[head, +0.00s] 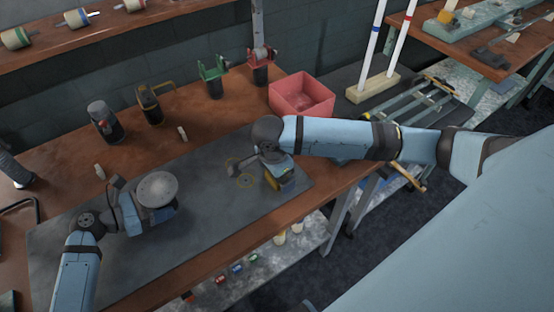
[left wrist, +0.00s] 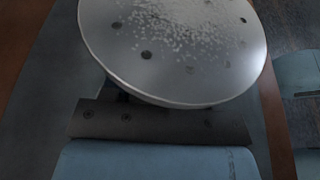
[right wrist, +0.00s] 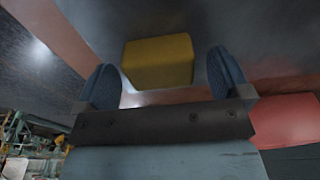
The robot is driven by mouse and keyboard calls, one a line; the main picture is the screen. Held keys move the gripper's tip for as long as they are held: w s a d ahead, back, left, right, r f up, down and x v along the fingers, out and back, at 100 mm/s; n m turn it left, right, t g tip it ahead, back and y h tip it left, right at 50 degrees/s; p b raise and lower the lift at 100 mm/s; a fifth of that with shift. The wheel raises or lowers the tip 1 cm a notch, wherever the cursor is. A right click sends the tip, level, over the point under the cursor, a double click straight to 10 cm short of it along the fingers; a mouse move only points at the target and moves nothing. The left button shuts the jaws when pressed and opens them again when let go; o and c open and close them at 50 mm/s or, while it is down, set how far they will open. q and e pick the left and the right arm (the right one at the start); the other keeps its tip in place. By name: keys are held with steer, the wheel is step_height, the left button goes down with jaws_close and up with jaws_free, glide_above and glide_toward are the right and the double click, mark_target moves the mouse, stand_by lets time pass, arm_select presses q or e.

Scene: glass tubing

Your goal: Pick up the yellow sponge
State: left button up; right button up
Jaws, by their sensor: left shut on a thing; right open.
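The yellow sponge (right wrist: 158,60) shows in the right wrist view as a plain block ahead of my right gripper (right wrist: 166,80). It lies between the lines of the two blue fingers, which are apart with a gap on both sides of it. In the head view my right gripper (head: 277,172) is low over the right part of the grey mat (head: 215,205) and mostly hides the sponge. My left gripper (head: 128,205) is shut on a round metal disc (head: 157,188) with pale grains on top. The disc also fills the left wrist view (left wrist: 170,60) and hides the fingertips.
A red bin (head: 302,92) stands at the table's back right. Several tools in holders, including a green one (head: 214,75), line the back of the wooden table (head: 195,108). The mat's front middle is clear.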

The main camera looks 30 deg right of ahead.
steer(key=shift+f, duration=0.2)
steer(key=c, duration=1.1)
steer(key=shift+o, duration=0.2)
step_height(320, 180, up, 10)
steer(key=shift+r, duration=0.1)
